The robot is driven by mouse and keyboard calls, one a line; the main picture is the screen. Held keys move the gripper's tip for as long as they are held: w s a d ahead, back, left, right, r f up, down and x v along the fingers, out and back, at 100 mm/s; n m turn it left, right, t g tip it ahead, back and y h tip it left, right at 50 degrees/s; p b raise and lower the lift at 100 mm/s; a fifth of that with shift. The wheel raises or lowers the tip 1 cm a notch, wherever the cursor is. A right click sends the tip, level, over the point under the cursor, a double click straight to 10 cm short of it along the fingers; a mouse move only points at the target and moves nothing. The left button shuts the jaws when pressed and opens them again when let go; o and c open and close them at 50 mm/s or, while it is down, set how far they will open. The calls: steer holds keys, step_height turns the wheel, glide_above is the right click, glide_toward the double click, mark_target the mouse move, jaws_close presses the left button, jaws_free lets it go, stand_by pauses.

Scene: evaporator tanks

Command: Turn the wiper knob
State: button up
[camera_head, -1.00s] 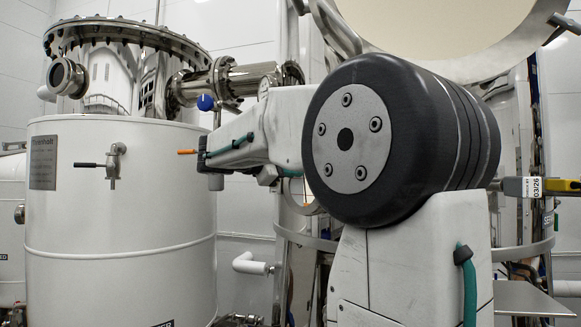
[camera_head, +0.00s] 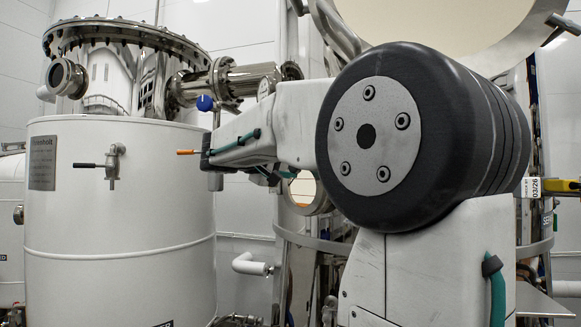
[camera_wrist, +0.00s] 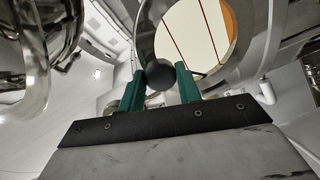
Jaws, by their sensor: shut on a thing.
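The wiper knob (camera_wrist: 159,75) is a dark round knob in front of a round sight glass (camera_wrist: 196,32) with an orange rim section and red lines. In the wrist view my gripper (camera_wrist: 160,80) has its two green fingers on either side of the knob, closed on it. In the head view, the sight glass (camera_head: 305,190) shows partly below my forearm. The knob and the fingertips cannot be made out there, apparently hidden by my arm.
A large white tank (camera_head: 120,225) stands at left, with a black-handled valve (camera_head: 112,165) on its side. A blue knob (camera_head: 205,103) and steel pipework (camera_head: 225,80) are above my arm. A white pipe elbow (camera_head: 250,264) juts out below. A yellow-handled part (camera_head: 560,186) is at the right edge.

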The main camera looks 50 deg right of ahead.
steer(key=shift+f+m, duration=0.2)
steer(key=shift+m, duration=0.6)
steer(key=o, duration=1)
steer(key=shift+c, duration=0.2)
steer(key=shift+r, duration=0.1)
steer(key=a, duration=0.8)
steer(key=shift+w+r, duration=0.35)
steer(key=shift+w, duration=0.05)
